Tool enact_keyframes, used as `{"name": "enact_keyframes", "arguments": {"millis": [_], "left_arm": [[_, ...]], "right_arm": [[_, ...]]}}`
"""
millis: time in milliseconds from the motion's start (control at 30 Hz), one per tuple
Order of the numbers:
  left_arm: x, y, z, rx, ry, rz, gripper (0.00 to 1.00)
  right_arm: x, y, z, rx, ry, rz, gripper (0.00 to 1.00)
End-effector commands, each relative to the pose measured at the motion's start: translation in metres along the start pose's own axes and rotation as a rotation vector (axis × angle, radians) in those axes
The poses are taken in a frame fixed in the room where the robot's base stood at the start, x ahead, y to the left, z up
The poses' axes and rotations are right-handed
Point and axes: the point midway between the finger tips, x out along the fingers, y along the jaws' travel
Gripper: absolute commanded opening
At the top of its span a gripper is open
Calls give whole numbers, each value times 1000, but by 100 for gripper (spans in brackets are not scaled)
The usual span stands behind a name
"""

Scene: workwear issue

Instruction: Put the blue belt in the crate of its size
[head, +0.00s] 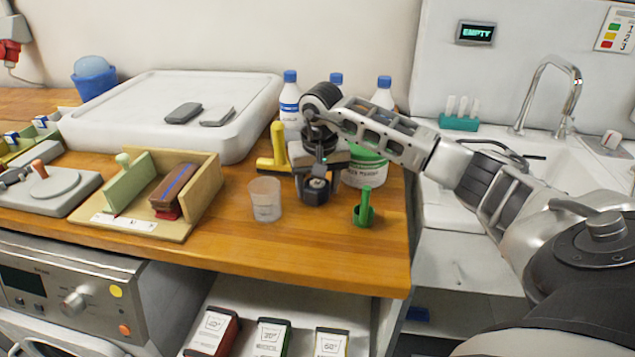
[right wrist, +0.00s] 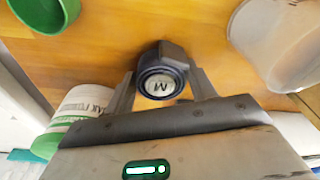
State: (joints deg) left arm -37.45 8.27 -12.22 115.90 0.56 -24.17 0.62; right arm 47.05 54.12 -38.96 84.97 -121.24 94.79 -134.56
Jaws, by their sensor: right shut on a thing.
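My right gripper (head: 316,183) is low over the wooden counter. It is shut on a small dark faceted piece (head: 315,193), whose round pale face carries a letter that looks like M. In the right wrist view the same dark piece (right wrist: 162,72) sits between the two fingers. I cannot make out a blue belt for certain. A brown piece with a blue stripe (head: 175,183) lies in an open wooden holder (head: 203,187) with a white label in front. I cannot identify size crates with certainty. My left gripper is not in view.
A yellow tool (head: 275,150), a white tub (head: 364,168) and several blue-capped bottles stand behind. Labelled boxes (head: 213,331) sit below the counter. The front edge has some clear room.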

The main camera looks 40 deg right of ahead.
Motion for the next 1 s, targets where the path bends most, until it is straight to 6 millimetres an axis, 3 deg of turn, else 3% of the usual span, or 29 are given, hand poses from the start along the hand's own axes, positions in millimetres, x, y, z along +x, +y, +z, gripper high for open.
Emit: {"name": "enact_keyframes", "arguments": {"millis": [200,233,300,700,1000], "left_arm": [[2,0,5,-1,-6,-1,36],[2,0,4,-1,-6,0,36],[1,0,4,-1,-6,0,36],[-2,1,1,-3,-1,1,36],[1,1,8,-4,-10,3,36]], "right_arm": [[4,0,0,0,1,0,30],[3,0,1,0,0,0,61],[2,0,0,0,0,0,77],[-7,0,-1,-1,3,-1,77],[-67,-1,-1,-2,5,-3,77]]}}
